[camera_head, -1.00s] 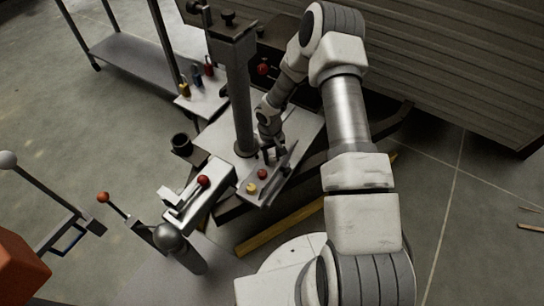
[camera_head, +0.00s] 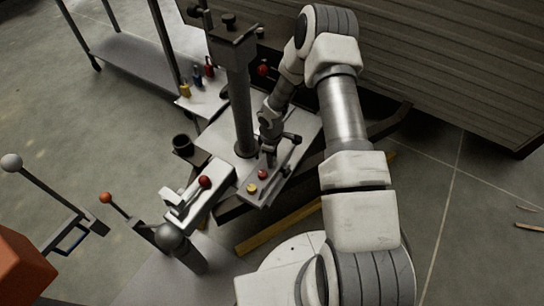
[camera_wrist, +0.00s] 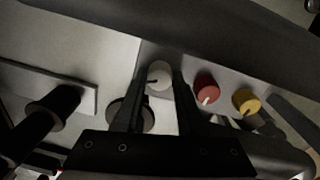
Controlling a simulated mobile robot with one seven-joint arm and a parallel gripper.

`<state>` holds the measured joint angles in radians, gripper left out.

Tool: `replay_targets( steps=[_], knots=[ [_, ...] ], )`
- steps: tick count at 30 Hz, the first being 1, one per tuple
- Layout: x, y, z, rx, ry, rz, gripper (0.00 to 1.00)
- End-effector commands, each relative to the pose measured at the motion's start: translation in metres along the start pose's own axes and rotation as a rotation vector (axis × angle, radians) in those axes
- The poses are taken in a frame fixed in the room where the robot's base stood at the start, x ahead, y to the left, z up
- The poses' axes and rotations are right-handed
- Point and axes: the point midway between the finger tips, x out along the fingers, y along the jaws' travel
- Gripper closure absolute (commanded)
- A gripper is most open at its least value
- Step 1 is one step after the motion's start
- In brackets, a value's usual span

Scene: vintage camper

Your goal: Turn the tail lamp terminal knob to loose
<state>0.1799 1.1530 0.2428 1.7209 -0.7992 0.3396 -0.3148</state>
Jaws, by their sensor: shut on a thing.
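A row of three round knobs sits on a pale metal panel. In the wrist view they are a white knob (camera_wrist: 159,76) with a dark pointer mark, a red knob (camera_wrist: 206,89) with a white mark, and a yellow knob (camera_wrist: 246,101). My gripper (camera_wrist: 160,70) has its two dark fingers on either side of the white knob and is shut on it. In the head view my gripper (camera_head: 270,158) reaches down beside the red knob (camera_head: 262,174) and yellow knob (camera_head: 251,188); it hides the white knob there. No readable label shows which knob is the tail lamp terminal.
A grey post (camera_head: 240,105) rises from the bench left of my gripper. A clamp-like fixture with a red ball (camera_head: 204,182) stands at the front left. A dark cup (camera_head: 182,144) is further left. Ribbed camper siding (camera_head: 450,60) is behind my arm.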

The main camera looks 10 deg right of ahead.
Motion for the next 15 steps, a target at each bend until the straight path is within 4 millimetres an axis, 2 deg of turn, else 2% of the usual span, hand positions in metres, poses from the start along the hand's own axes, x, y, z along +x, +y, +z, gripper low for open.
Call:
replay_targets(
  steps=[15],
  knots=[
    [-0.0010, 0.0001, 0.0010, -0.488, 0.020, -0.001, 1.00]
  ],
)
